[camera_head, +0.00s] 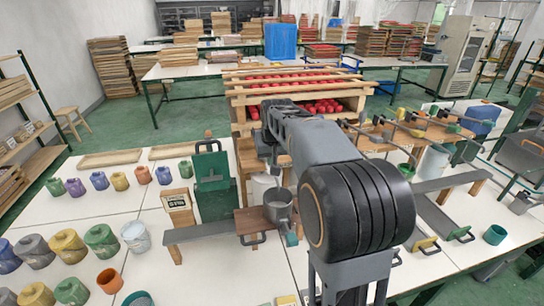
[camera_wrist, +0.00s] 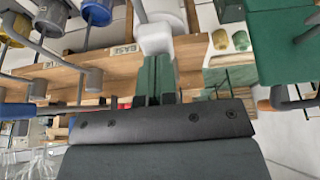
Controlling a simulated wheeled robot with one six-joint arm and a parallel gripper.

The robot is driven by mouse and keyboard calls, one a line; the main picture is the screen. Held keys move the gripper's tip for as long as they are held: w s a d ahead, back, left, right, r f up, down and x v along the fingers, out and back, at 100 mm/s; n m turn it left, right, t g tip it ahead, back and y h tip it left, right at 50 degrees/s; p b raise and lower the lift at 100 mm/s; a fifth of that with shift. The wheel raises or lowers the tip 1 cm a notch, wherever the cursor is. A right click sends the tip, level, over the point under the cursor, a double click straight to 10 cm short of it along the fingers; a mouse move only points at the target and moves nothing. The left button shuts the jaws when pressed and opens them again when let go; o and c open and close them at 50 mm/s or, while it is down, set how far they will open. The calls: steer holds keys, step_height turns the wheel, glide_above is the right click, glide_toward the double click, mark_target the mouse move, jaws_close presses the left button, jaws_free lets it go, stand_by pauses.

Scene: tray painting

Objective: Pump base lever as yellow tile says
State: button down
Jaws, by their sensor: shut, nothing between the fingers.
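In the wrist view my gripper (camera_wrist: 155,62) has its two green fingers shut together with nothing between them. A white block-like part (camera_wrist: 157,38) is right beyond the fingertips; I cannot tell whether they touch. Beside it a wooden board bears a dark label (camera_wrist: 124,50) that seems to read BASE. I cannot make out a lever for certain. In the head view my arm largely hides the gripper, above a white container (camera_head: 263,186) and a grey pot (camera_head: 278,208). I cannot identify a yellow tile.
A green stand (camera_head: 211,180) is left of the pot, with a small signed wooden box (camera_head: 179,208) beside it. Several coloured pots line the white table at left. A wooden rack (camera_head: 415,132) with several grey arms is at right. A crate of red items (camera_head: 325,106) is behind.

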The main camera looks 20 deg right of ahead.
steer(key=shift+f+b, duration=0.9)
steer(key=shift+f, duration=0.55)
step_height(320, 180, up, 11)
steer(key=p, duration=0.9)
steer(key=shift+r, duration=0.2)
steer(key=s+a+f, duration=0.2)
steer(key=s+a, duration=0.1)
steer(key=s, duration=0.4)
steer(key=s+a+f+n, duration=0.1)
steer(key=s+a, duration=0.3)
steer(key=s, duration=0.4)
steer(key=s+a+f+n, duration=0.1)
steer(key=s+a+f, duration=0.2)
steer(key=s, duration=0.4)
steer(key=shift+s+a+f+t+y, duration=0.15)
steer(key=shift+f+t+y, duration=0.2)
steer(key=shift+t+y, duration=0.05)
